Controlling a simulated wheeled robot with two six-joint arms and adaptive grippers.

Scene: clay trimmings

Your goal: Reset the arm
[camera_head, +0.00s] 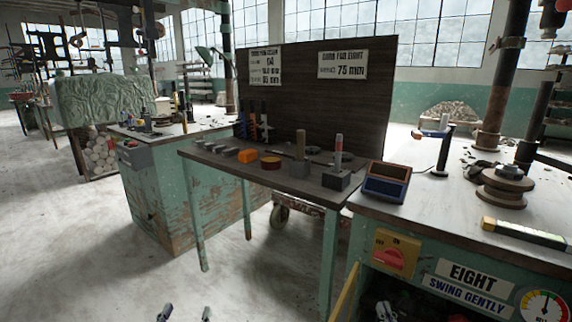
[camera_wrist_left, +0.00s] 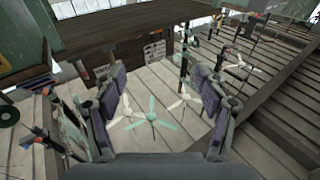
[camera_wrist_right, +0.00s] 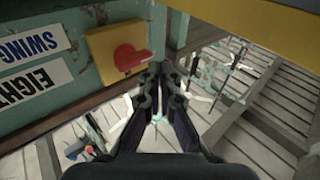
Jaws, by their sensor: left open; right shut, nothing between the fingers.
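My left gripper (camera_head: 186,313) shows only its two fingertips at the bottom edge of the head view, spread apart over bare floor. In the left wrist view the left gripper (camera_wrist_left: 160,90) is open, with nothing between its fingers. My right gripper (camera_head: 385,311) is low at the bottom of the head view, in front of the dark space under the right bench (camera_head: 450,215). In the right wrist view the right gripper (camera_wrist_right: 161,85) has its fingers close together and empty, beside the yellow switch plate with a red knob (camera_wrist_right: 125,55).
A narrow dark table (camera_head: 225,160) with blocks and a back board (camera_head: 310,110) stands ahead. A green cabinet (camera_head: 175,205) is left of it. A blue-and-orange box (camera_head: 386,182) sits on the right bench. The floor (camera_head: 80,240) at the left is clear.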

